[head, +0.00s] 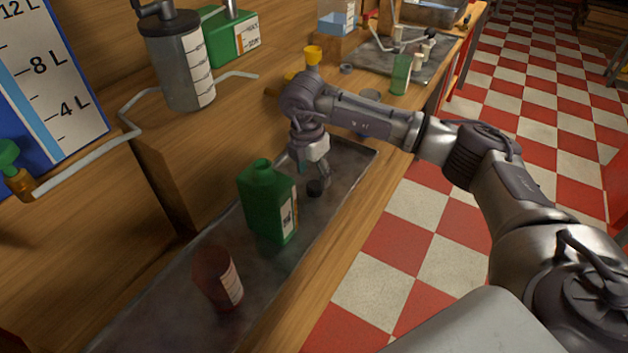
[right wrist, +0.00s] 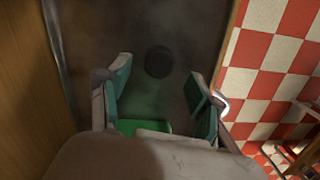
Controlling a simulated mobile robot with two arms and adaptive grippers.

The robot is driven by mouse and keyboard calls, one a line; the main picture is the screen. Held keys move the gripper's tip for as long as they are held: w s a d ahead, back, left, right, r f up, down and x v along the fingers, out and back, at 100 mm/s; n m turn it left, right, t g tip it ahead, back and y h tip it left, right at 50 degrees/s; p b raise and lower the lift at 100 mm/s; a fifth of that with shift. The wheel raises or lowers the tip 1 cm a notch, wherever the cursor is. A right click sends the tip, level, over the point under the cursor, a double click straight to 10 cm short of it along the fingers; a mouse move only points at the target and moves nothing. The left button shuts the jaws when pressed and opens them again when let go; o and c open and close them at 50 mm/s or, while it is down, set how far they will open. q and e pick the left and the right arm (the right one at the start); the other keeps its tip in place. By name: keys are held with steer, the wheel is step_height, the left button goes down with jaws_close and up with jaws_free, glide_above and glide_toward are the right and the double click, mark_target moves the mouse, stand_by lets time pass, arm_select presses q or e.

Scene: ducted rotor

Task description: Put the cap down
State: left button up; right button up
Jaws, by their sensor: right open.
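The black cap (head: 315,187) lies on the dark metal tray (head: 335,160), to the right of the green bottle (head: 268,205). In the right wrist view the cap (right wrist: 158,62) is a dark disc on the tray (right wrist: 130,30), beyond my fingertips. My right gripper (head: 312,172) is above the cap, pointing down. In the right wrist view its green-padded fingers (right wrist: 160,85) are spread apart with nothing between them. The green bottle stands upright and its neck shows no cap. My left gripper is out of view.
A dark red bottle (head: 217,278) stands on the tray nearer to me. A second tray (head: 425,55) holds small items at the back. The checkered floor lies right of the bench.

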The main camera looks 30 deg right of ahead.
mark_target(310, 188)
step_height(310, 188, up, 9)
steer(key=a, duration=0.1)
steer(key=shift+s+b, duration=0.2)
steer(key=shift+b, duration=0.2)
steer(key=shift+f, duration=0.15)
